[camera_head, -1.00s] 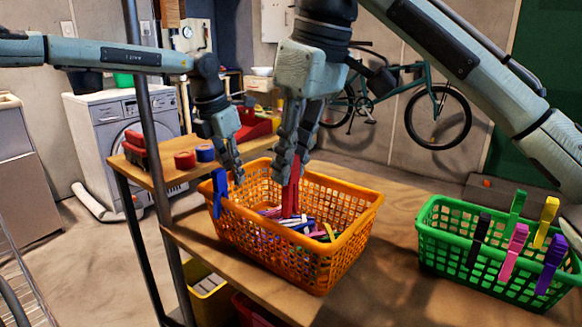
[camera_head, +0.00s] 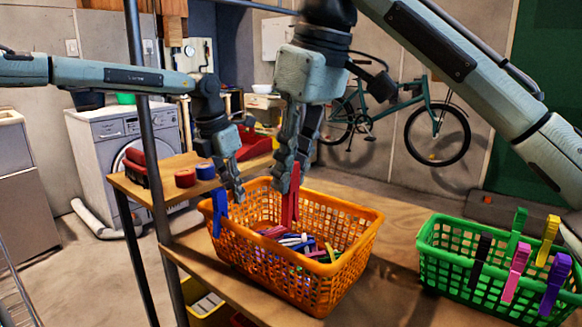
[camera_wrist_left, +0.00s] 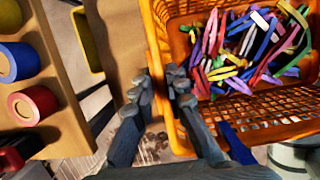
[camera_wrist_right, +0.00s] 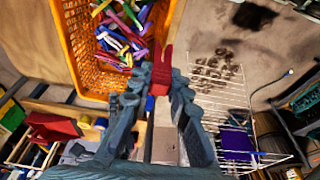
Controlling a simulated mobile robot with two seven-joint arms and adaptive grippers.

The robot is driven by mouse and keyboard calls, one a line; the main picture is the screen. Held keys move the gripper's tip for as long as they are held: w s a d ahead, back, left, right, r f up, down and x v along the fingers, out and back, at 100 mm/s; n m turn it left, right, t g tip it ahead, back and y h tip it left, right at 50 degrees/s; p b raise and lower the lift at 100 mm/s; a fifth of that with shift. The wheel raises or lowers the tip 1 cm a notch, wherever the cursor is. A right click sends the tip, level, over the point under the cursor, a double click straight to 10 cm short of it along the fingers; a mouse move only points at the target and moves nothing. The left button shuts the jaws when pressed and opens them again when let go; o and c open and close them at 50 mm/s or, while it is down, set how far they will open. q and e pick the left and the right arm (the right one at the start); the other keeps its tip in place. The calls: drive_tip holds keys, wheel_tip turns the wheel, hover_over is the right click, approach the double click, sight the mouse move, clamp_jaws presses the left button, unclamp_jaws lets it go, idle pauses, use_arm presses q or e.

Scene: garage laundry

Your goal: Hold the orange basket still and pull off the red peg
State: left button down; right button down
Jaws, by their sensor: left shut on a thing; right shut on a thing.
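The orange basket (camera_head: 330,285) stands on the wooden table, with several loose coloured pegs inside. My left gripper (camera_head: 236,190) is shut on its left rim, beside a blue peg (camera_head: 219,212). In the left wrist view the rim (camera_wrist_left: 154,45) runs between the fingertips (camera_wrist_left: 160,84). My right gripper (camera_head: 287,170) is shut on the upright red peg (camera_head: 290,208) at the basket's far side. The right wrist view shows the red peg (camera_wrist_right: 161,72) between the fingertips, close to the rim. I cannot tell whether it still grips the rim.
A green basket (camera_head: 430,258) with several clipped pegs stands to the right on the table. A side shelf at left holds red and blue round items (camera_head: 205,171). A washing machine (camera_head: 95,150) and bicycle (camera_head: 437,130) are behind. Bare table lies between the baskets.

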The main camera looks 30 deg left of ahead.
use_arm(q)
drive_tip(key=c, duration=1.5)
unclamp_jaws()
drive_tip(key=shift+o, duration=0.2)
drive_tip(key=shift+r, duration=0.1)
drive_tip(key=v, duration=1.2)
